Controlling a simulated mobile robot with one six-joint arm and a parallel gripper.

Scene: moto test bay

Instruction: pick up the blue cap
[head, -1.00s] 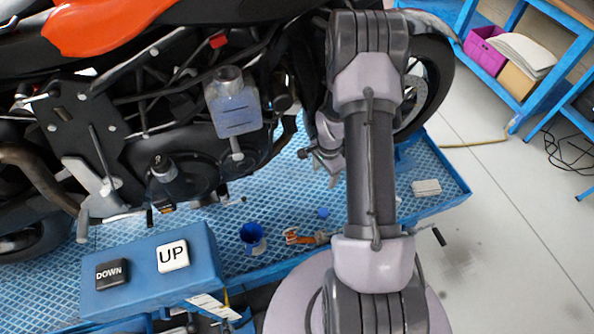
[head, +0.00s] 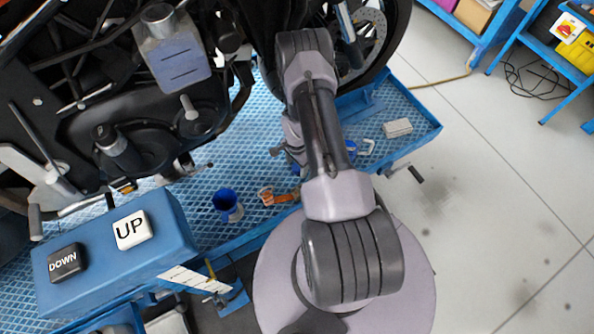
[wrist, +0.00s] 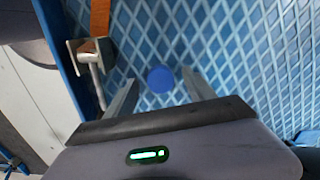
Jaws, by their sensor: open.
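The blue cap (wrist: 160,79) is a small round disc lying on the blue diamond-mesh platform (wrist: 230,60) in the wrist view. My gripper (wrist: 159,77) is open, with its two fingers spread on either side of the cap in the picture. The cap appears just beyond the fingertips, and nothing is between the jaws. How high the fingers are above it I cannot tell. In the head view the cap does not show, and my arm covers part of the platform.
An orange strap with a metal fitting (wrist: 90,55) lies left of the cap. The motorcycle (head: 130,110) stands close behind.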

